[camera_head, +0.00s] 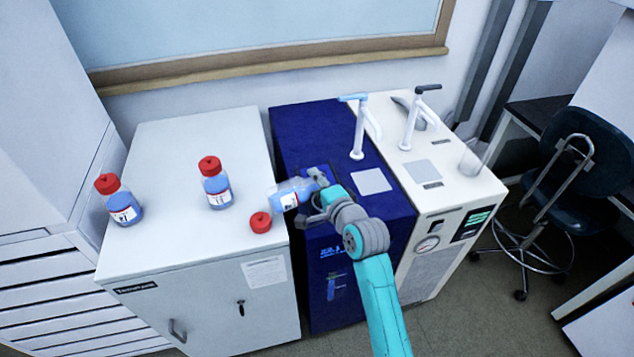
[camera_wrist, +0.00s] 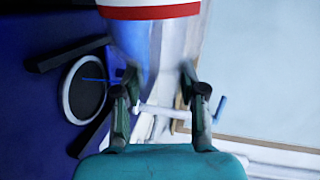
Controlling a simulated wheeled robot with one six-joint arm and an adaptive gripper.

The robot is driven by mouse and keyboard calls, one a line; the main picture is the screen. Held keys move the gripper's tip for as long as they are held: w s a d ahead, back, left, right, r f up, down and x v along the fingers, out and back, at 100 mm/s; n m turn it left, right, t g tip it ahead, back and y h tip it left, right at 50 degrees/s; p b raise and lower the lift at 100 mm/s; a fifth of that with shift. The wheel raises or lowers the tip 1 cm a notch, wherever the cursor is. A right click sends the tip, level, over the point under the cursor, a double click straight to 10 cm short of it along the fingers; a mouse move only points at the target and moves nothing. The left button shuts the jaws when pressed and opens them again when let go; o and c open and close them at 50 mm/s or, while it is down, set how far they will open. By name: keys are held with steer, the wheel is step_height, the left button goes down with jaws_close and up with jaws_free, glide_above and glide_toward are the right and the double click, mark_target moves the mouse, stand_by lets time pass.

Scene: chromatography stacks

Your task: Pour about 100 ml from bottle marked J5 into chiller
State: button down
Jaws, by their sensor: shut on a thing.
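A clear bottle with blue liquid (camera_head: 287,194) is held by my gripper (camera_head: 314,205), tipped well over onto its side above the left edge of the dark blue chiller (camera_head: 292,130). Its label is too small to read. In the wrist view the bottle (camera_wrist: 145,40) shows at the top, with a white and red label band, between the fingertips (camera_wrist: 160,78). A round black opening with a pale ring (camera_wrist: 82,88) lies on the chiller's blue top, left of the bottle. I cannot tell whether liquid is flowing.
A loose red cap (camera_head: 260,222) lies on the white cabinet (camera_head: 200,250). Two red-capped bottles stand there, one left (camera_head: 122,206) and one nearer the middle (camera_head: 216,186). A white tap (camera_head: 358,130) rises from the chiller. A white unit (camera_head: 440,180) adjoins it at right.

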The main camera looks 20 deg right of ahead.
steer(key=shift+a+r+n+h, duration=0.2)
steer(key=shift+r+n, duration=0.35)
steer(key=shift+r, duration=0.2)
steer(key=shift+a+r+n+h, duration=0.2)
steer(key=shift+r+n, duration=0.35)
steer(key=shift+r, duration=0.2)
steer(key=shift+s+a+r+n+t+h, duration=0.1)
steer(key=shift+a+r+n+t+h, duration=0.1)
steer(key=shift+r+n, duration=0.75)
steer(key=shift+s+a+r+n+t+h, duration=0.15)
steer(key=shift+r+n, duration=0.3)
steer(key=shift+r, duration=0.85)
steer(key=shift+w, duration=0.1)
